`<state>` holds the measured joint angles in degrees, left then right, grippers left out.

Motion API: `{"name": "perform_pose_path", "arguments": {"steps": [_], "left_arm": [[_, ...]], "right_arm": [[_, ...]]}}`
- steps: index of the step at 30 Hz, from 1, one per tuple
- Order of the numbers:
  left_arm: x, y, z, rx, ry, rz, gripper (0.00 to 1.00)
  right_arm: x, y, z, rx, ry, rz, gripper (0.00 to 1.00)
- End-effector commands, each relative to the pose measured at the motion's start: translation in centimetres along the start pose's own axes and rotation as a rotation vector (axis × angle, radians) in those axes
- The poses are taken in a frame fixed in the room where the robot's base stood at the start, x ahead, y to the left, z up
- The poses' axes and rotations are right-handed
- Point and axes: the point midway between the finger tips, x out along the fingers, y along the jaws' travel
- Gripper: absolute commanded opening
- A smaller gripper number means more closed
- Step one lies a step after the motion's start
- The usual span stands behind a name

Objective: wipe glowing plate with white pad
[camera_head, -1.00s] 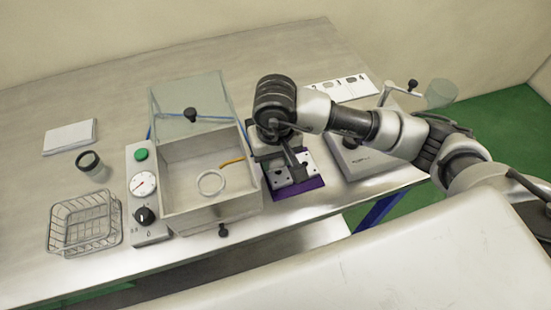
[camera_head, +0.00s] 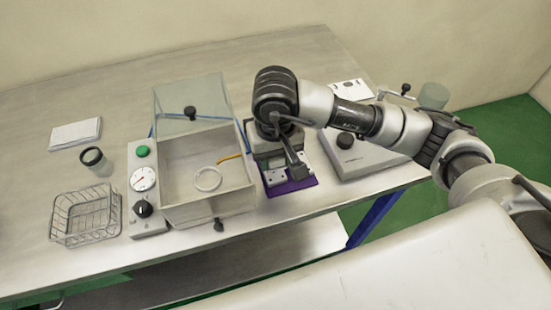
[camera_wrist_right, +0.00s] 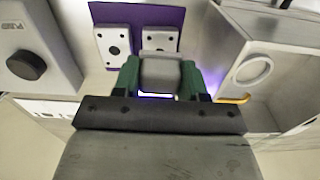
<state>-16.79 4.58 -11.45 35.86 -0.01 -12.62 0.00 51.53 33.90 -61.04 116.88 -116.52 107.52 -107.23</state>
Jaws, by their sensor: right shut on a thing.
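My right gripper (camera_head: 297,168) points down over the purple mat (camera_head: 292,187) beside the open box. In the right wrist view its green fingers (camera_wrist_right: 160,76) are shut on a pale grey-white pad (camera_wrist_right: 161,70). A bright violet-white glow (camera_wrist_right: 156,96) shows just beneath the pad, between the fingers; most of the glowing plate is hidden by the pad and gripper. I cannot tell whether the pad touches it. Two pale plates with dark holes (camera_wrist_right: 113,47) lie on the purple mat beyond the pad. My left gripper is not in view.
The open box (camera_head: 172,212) with a white ring (camera_head: 208,179) stands close left of my right gripper. A grey device with a black knob (camera_head: 352,158) stands close right. A gauge panel (camera_head: 146,205), a wire basket (camera_head: 86,217) and a white stack (camera_head: 76,134) are further left.

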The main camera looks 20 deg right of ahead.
Motion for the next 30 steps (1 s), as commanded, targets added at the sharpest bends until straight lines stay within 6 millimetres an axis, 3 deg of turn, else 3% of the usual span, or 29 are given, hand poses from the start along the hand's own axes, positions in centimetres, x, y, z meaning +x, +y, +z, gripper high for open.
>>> {"name": "perform_pose_path", "arguments": {"steps": [18,30], "left_arm": [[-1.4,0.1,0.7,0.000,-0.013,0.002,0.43],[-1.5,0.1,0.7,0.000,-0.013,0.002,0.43]], "right_arm": [[-3.9,0.0,-0.2,0.015,0.001,0.000,0.20],[-4.3,0.0,-0.3,0.018,0.001,0.000,0.20]]}}
